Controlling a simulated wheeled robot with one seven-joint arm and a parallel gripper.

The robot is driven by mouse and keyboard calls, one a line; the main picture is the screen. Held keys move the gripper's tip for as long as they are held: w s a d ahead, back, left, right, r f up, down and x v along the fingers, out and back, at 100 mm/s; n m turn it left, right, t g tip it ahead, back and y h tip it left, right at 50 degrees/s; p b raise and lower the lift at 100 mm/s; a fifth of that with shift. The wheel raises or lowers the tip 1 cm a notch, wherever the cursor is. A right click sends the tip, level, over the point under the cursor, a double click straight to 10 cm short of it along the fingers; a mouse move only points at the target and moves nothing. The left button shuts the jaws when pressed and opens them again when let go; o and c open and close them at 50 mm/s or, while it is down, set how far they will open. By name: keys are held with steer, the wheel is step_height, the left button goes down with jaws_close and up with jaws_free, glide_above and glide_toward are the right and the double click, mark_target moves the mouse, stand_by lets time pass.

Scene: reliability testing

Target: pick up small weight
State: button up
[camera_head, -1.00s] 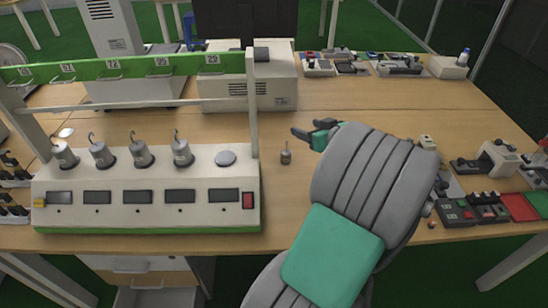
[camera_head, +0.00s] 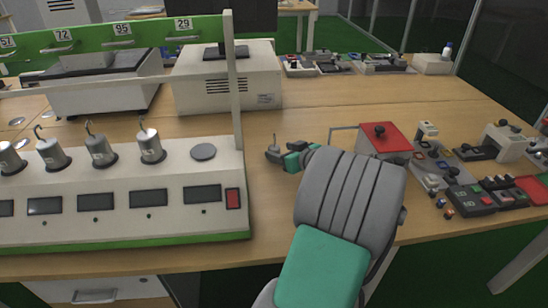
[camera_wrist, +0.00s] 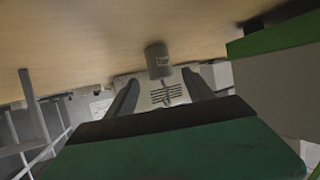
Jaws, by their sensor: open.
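The small weight (camera_head: 273,147) is a little grey cylinder with a thin hook, standing on the wooden table to the right of the white test station. My gripper (camera_head: 281,156) is low over the table right at the weight, and it partly hides the weight in the head view. In the wrist view the picture is upside down, and the weight (camera_wrist: 158,58) shows with its hook pointing down in the picture. My gripper's two fingers (camera_wrist: 160,76) are apart. The weight lies ahead between their tips, with no clear contact on either side.
The test station (camera_head: 125,200) holds several larger hooked weights (camera_head: 101,152) and has a bare round pad (camera_head: 203,152). A white box device (camera_head: 225,85) stands behind. A red-topped box (camera_head: 385,138) and switch devices (camera_head: 470,198) stand on the right. Table around the weight is clear.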

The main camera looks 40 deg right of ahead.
mark_target(277, 149)
steer(key=x, duration=0.4)
steer(key=shift+w, duration=0.2)
jaws_close()
stand_by(0.4)
